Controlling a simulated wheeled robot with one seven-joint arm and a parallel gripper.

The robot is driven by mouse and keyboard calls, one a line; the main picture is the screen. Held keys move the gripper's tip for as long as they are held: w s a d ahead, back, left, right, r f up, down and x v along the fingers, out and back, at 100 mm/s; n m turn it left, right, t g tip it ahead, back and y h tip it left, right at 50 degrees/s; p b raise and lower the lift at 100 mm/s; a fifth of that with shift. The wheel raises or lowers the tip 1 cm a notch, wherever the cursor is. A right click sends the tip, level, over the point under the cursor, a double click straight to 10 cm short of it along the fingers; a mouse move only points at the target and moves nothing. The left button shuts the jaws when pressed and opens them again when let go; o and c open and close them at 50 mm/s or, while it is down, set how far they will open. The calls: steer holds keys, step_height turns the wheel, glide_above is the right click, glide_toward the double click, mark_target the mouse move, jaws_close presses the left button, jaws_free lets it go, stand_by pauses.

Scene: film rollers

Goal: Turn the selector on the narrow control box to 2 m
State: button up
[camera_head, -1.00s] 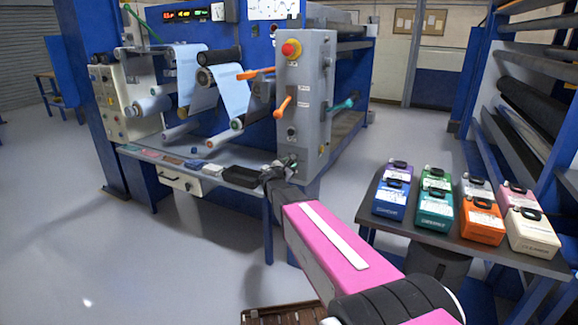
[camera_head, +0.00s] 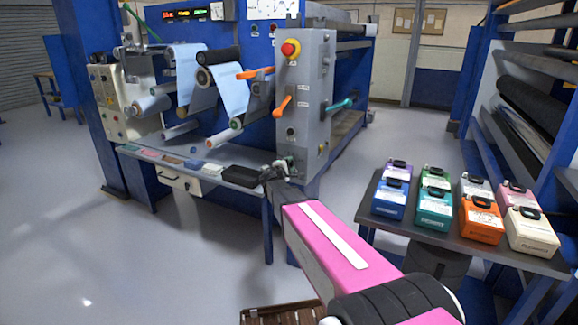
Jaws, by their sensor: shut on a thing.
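The narrow control box (camera_head: 306,95) is a tall grey cabinet at the centre, with a red stop button (camera_head: 290,48) at the top and orange handles on its side and front. A small dark round knob (camera_head: 291,132) sits low on its front face, clear of my gripper. My gripper (camera_head: 287,163) is at the lower front of the box, below that knob, at the end of my pink and black arm. It is shut on the selector, which is mostly hidden by the fingers. The selector's marks and setting are too small to read.
A shelf (camera_head: 150,158) with small items and a black tray (camera_head: 240,176) lies left of my gripper. Rollers with film are above it. A dark table (camera_head: 385,222) at right carries several coloured cases. A brown slatted crate (camera_head: 280,316) is on the floor in front.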

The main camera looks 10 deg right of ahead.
steer(key=shift+m, duration=0.8)
steer(key=o, duration=0.9)
steer(key=v, duration=1.1)
steer(key=shift+d, duration=0.1)
